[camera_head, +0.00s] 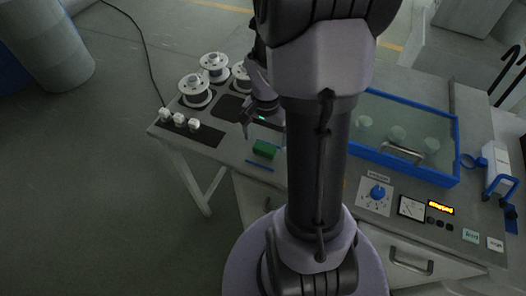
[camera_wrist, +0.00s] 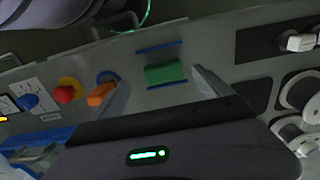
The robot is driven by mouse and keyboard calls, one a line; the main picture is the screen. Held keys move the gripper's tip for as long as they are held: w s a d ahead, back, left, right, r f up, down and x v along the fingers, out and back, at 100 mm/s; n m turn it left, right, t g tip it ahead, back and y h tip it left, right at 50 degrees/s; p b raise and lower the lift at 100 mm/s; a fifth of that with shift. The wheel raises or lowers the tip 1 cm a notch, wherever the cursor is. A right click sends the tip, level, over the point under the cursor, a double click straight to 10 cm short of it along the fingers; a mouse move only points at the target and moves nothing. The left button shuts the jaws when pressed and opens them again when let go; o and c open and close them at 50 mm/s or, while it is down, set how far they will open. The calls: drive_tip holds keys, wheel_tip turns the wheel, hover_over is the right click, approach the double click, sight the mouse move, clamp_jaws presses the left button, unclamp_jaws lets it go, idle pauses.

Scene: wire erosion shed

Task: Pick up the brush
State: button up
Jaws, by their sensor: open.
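A small green block (camera_head: 265,149), the only thing here that could be the brush, lies on the grey bench top; I cannot make out bristles. In the wrist view the green block (camera_wrist: 166,73) lies between two blue strips (camera_wrist: 163,47). My gripper (camera_head: 249,127) is just behind and above the block in the head view. In the wrist view my gripper (camera_wrist: 163,92) is open and empty, its fingertips apart on either side of the block's near side. No contact shows.
White spools (camera_head: 195,91) and small white blocks (camera_head: 179,119) stand left on dark mats. A blue-framed clear cover (camera_head: 405,132) and a control panel with a blue knob (camera_head: 377,192) lie right. An orange piece (camera_wrist: 100,94) and a red button (camera_wrist: 66,93) stand near the left finger.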

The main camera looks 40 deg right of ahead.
sight(265, 147)
drive_tip(key=f, duration=0.2)
drive_tip(key=f+b, duration=0.1)
drive_tip(key=f, duration=0.1)
drive_tip(key=f+b, duration=0.1)
drive_tip(key=f, duration=0.1)
drive_tip(key=shift+w+d+f, duration=0.1)
drive_tip(key=shift+w+d, duration=0.15)
drive_tip(key=shift+w, duration=0.15)
drive_tip(key=shift+c, duration=1.3)
drive_tip(key=c, duration=1.2)
drive_tip(key=shift+r+p, duration=0.9)
drive_tip(key=shift+r, duration=1.2)
drive_tip(key=s, duration=0.7)
drive_tip(key=s+p, duration=0.1)
drive_tip(key=s, duration=0.3)
drive_tip(key=shift+s+r, duration=0.25)
drive_tip(key=shift+r, duration=0.15)
drive_tip(key=s+b, duration=0.3)
drive_tip(key=s, duration=0.1)
drive_tip(key=shift+f+b, duration=0.25)
drive_tip(key=shift+b, duration=0.15)
drive_tip(key=shift+s+r, duration=0.3)
drive_tip(key=shift+r, duration=0.05)
drive_tip(key=o, duration=0.7)
drive_tip(key=shift+c, duration=0.2)
drive_tip(key=c, duration=0.5)
